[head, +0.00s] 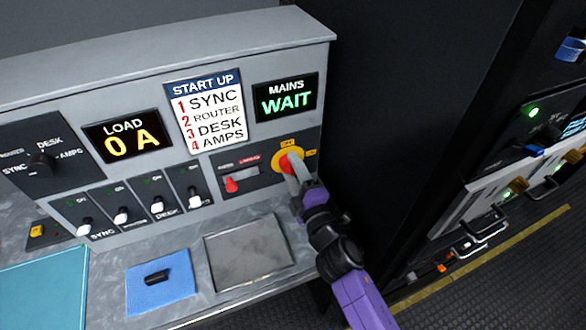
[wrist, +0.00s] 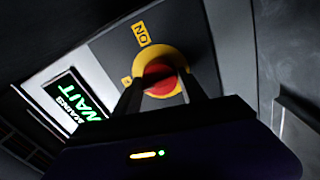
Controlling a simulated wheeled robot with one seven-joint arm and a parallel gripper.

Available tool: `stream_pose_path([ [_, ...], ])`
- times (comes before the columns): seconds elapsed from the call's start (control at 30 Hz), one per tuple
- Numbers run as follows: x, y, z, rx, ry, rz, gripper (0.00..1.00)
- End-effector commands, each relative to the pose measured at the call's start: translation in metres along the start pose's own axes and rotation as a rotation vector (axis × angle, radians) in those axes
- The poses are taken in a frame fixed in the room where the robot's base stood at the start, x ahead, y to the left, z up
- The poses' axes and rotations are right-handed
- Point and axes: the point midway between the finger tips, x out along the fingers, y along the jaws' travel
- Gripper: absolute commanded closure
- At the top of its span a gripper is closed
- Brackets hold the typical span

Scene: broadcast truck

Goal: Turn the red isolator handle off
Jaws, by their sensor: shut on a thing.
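The red isolator handle (head: 286,163) sits on a round yellow plate (head: 303,155) at the right end of the grey panel, below the MAINS display. In the wrist view the red handle (wrist: 158,78) shows between my fingers, with its yellow ring (wrist: 160,54) around it and a yellow ON label (wrist: 141,34) above. My gripper (head: 294,168) is at the handle, shut on it; it also shows in the wrist view (wrist: 160,88). My fingers hide part of the handle, so its exact angle is hard to tell.
The MAINS display (head: 286,97) reads WAIT and the LOAD display (head: 123,136) reads 0 A. Several toggle switches (head: 122,216) line the panel. A dark cabinet (head: 400,110) stands close on the right.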

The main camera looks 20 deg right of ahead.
Motion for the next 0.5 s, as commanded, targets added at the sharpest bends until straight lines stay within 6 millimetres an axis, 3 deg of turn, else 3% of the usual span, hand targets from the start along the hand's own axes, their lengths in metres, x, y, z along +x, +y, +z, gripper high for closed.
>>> stream_pose_path([
  [0.43,-0.0009,-0.0042,-0.0032,-0.012,0.006,-0.006,0.91],
  [0.47,-0.001,-0.0042,-0.0031,-0.012,0.006,-0.006,0.49],
  [0.5,-0.001,-0.0043,-0.003,-0.012,0.006,-0.006,0.41],
])
